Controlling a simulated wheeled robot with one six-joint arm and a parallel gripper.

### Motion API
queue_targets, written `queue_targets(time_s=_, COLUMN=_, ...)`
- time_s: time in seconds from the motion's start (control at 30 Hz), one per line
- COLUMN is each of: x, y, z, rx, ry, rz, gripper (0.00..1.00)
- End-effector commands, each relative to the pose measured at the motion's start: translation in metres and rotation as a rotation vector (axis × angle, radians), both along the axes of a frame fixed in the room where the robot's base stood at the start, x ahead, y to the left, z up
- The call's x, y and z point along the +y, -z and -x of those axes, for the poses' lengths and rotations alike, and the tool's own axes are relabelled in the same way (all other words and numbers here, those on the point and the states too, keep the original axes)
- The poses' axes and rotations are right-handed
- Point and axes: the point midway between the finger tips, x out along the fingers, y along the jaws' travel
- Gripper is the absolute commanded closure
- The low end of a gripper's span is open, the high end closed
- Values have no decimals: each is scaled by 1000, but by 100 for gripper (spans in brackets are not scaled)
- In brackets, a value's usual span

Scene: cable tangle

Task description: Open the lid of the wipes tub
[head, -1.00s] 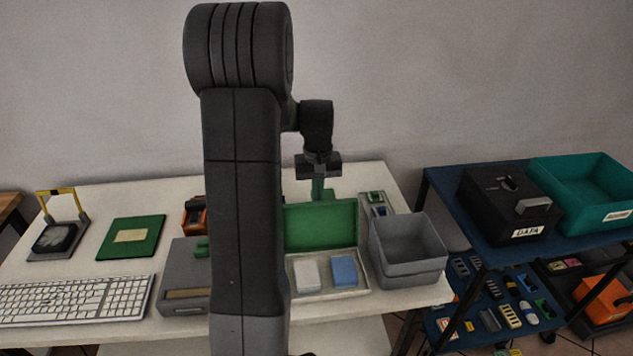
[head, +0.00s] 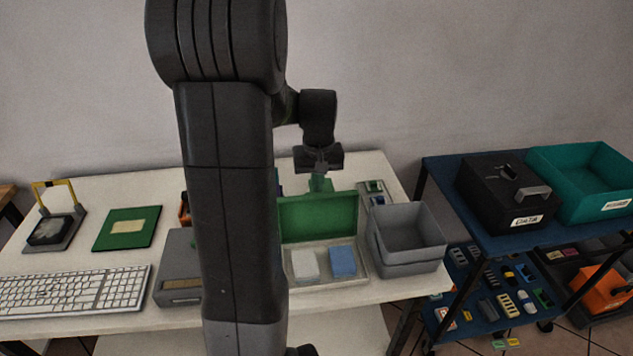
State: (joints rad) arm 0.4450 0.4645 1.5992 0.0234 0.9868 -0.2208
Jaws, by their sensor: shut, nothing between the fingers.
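The wipes tub appears to be the shallow pale tub (head: 356,272) at the table's front, partly hidden by my arm. Its green lid (head: 320,216) stands raised at the tub's back edge, so the inside shows. A white pack (head: 304,264) and a blue pack (head: 343,261) lie in it. My gripper (head: 319,185) points down just behind the lid's top edge, with its fingers close together and nothing seen between them. The lid hides what is below the fingertips, and I cannot tell whether they touch it.
A grey bin (head: 408,236) stands right of the tub. A grey box (head: 177,275) is left, partly behind my arm. A keyboard (head: 70,290) and a green board (head: 127,228) lie further left. A blue cart (head: 462,200) with a black box (head: 508,192) and teal bin (head: 585,180) stands right.

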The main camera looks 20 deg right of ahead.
Motion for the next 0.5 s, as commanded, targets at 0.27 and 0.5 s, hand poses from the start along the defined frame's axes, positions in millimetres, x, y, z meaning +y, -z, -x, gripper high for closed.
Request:
queue_targets(time_s=0.27, x=0, y=0, z=0, rx=0, ry=0, rz=0, gripper=100)
queue_targets(time_s=0.5, x=0, y=-15, z=1, rx=-3, ry=0, rz=2, gripper=100)
